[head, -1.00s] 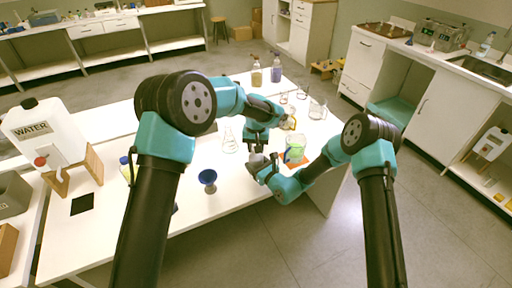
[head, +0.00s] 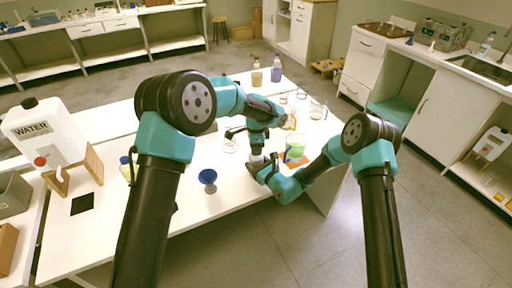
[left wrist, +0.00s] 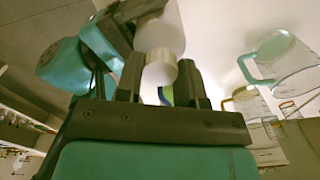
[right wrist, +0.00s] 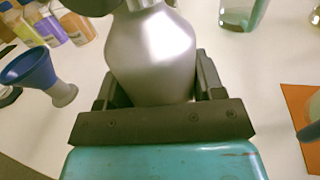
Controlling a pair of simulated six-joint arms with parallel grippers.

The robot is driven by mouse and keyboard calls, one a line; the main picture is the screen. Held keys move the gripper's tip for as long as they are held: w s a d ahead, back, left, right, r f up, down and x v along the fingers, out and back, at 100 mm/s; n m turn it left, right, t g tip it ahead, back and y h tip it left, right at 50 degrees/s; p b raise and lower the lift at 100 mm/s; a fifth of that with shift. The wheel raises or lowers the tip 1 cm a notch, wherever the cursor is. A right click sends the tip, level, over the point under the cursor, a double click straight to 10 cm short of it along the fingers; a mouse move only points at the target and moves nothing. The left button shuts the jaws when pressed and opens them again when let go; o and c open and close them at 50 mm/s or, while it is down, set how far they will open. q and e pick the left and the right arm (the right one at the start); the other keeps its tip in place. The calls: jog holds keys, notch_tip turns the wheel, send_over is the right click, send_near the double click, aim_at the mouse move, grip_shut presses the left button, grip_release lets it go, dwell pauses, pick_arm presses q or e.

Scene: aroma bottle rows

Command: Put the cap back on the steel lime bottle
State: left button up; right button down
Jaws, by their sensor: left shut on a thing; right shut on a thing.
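The steel bottle (right wrist: 152,62) stands between the fingers of my right gripper (right wrist: 152,92), which is shut on it. In the head view the bottle (head: 256,158) shows as a small grey shape below my left arm's wrist. My left gripper (left wrist: 160,82) is shut on a pale round cap (left wrist: 163,71). A pale rounded body, apparently the bottle (left wrist: 166,32), shows just beyond the cap. In the right wrist view a dark part of my left gripper covers the area beside the bottle's neck. I cannot tell whether cap and neck touch.
A blue funnel (head: 207,176) stands left of the grippers. A beaker of green liquid (head: 295,154) stands on an orange mat to the right. Glassware (head: 317,110) and two bottles (head: 276,72) are farther back. The table front is mostly clear.

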pick_arm(q)
jog(key=m, duration=0.6)
jog(key=shift+m, duration=0.3)
jog(key=m, duration=0.6)
jog(key=shift+m, duration=0.3)
jog(key=m, duration=1.1)
jog(key=o, duration=0.9)
jog(key=shift+r, duration=2.25)
